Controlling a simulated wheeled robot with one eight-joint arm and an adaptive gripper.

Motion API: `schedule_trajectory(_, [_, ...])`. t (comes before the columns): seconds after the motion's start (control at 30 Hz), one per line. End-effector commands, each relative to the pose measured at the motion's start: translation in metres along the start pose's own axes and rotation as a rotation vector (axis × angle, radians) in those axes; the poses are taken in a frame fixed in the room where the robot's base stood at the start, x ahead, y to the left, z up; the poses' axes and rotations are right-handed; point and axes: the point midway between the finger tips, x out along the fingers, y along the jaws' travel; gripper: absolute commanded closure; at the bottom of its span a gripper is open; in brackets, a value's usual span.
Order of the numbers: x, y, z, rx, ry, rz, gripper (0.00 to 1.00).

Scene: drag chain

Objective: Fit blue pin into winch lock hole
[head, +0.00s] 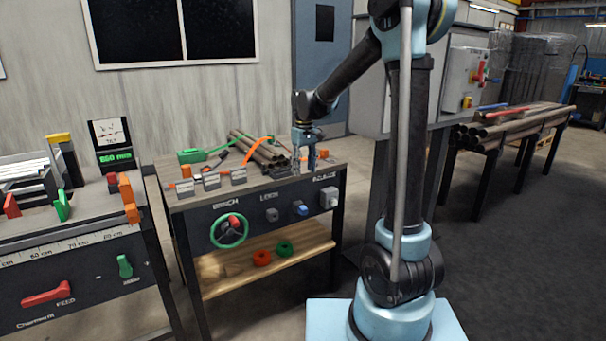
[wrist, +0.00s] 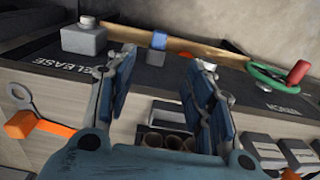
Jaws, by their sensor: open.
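The blue pin (head: 300,208) sits in a grey block on the front panel of the winch table. It also shows in the wrist view (wrist: 159,40), beyond the gap between my fingers. To its left in the head view is a plain grey block (head: 272,214) under the LOCK label, seen in the wrist view (wrist: 207,68) to the right of the pin. Its hole cannot be made out. My gripper (head: 303,166) is open and empty above the right part of the tabletop, pointing down and apart from the pin; its fingers show in the wrist view (wrist: 161,64).
The panel also bears the green winch wheel (head: 229,231) with a red knob and the RELEASE button block (head: 329,197). Pipes (head: 263,153) and an orange hook-like part (head: 258,141) lie on the tabletop. A lower wooden shelf (head: 228,277) holds red and green rings.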

Motion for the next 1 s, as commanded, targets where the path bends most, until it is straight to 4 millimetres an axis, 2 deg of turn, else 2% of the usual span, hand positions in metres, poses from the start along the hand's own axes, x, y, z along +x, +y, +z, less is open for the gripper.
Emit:
schedule_trajectory(0.27, [0.025, -0.001, -0.002, -0.002, -0.001, 0.0, 0.52])
schedule_trajectory(1.0, [0.142, 0.0, -0.001, -0.002, -0.001, 0.0, 0.52])
